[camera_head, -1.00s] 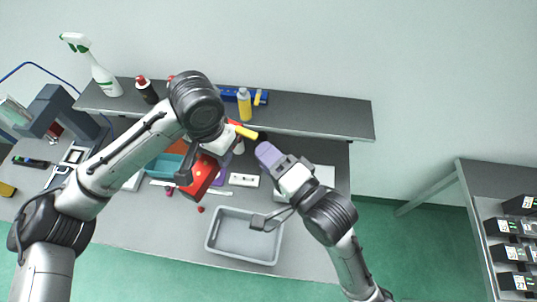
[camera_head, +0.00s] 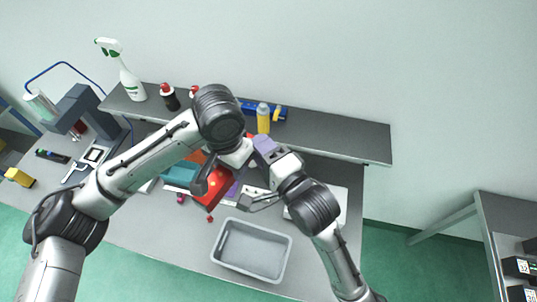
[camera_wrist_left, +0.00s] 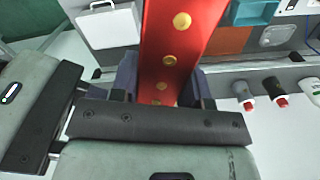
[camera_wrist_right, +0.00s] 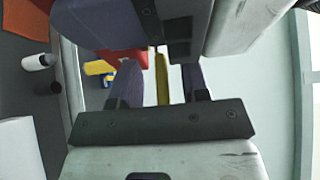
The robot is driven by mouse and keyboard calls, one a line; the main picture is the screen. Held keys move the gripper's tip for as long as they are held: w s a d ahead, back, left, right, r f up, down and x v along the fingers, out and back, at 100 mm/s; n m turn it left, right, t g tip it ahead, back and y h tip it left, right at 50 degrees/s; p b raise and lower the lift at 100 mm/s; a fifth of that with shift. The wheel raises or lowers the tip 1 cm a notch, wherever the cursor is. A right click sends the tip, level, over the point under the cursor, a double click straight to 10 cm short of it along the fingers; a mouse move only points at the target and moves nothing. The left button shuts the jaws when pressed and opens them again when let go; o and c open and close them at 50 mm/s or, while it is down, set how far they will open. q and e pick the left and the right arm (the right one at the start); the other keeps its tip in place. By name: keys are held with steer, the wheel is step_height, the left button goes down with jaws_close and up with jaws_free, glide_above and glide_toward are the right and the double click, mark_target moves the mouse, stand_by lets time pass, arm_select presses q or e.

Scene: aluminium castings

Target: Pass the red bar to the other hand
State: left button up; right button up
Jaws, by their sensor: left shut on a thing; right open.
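The red bar (camera_head: 212,188), with brass-coloured round spots, is held in my left gripper (camera_wrist_left: 163,88). In the left wrist view the bar (camera_wrist_left: 172,50) runs between the purple fingers and away from the jaws. My right gripper (camera_head: 262,143) is open, close against the right side of the left gripper. In the right wrist view, a narrow yellow piece (camera_wrist_right: 162,78), seemingly the bar's other end, lies between the open purple fingers (camera_wrist_right: 160,85), with gaps on both sides. The left gripper fills the top of that view.
A grey tray (camera_head: 250,274) stands at the bench front, below the grippers. A teal bin (camera_head: 178,176) is left of the bar.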

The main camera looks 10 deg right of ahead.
arm_select(q)
steer(key=shift+s+d, duration=0.1)
arm_select(e)
steer(key=shift+w, duration=0.1)
steer(key=shift+c, duration=0.3)
steer(key=shift+a+r, duration=0.1)
steer(key=shift+r, duration=0.05)
jaws_close()
arm_select(q)
steer(key=o, duration=1.1)
steer(key=shift+o, duration=0.2)
